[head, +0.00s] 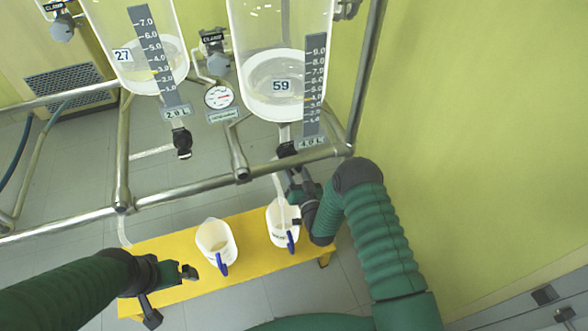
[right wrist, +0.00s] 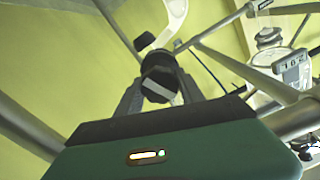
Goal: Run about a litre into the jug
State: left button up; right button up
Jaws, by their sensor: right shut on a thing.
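The glass reactor marked 59 (head: 262,62) hangs at upper right with pale liquid in its lower part and a scale strip (head: 316,70). A black outlet valve (head: 287,149) is below it; in the right wrist view its black handle (right wrist: 160,82) sits between my fingers. My right gripper (head: 297,185) is shut on this handle. A pale tube or stream (head: 278,187) runs down to the white right jug (head: 276,233); I cannot tell whether liquid flows. My left gripper (head: 172,295) is open and empty, left of the other white jug (head: 215,252).
Both jugs, with blue handles, stand on a yellow bench (head: 176,257). Reactor 27 (head: 132,58), with its own black valve (head: 182,143), hangs at the left. Metal frame rails (head: 190,190) cross above the bench. A round gauge (head: 218,97) is between the reactors.

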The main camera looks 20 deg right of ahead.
jog(key=shift+s+f, duration=0.15)
jog(key=shift+f, duration=0.25)
jog(key=o, duration=1.4)
jog(key=shift+r, duration=0.2)
jog(key=s+p, duration=0.4)
jog(key=s, duration=1.2)
jog(key=shift+s+d, duration=0.3)
jog(key=shift+d, duration=0.05)
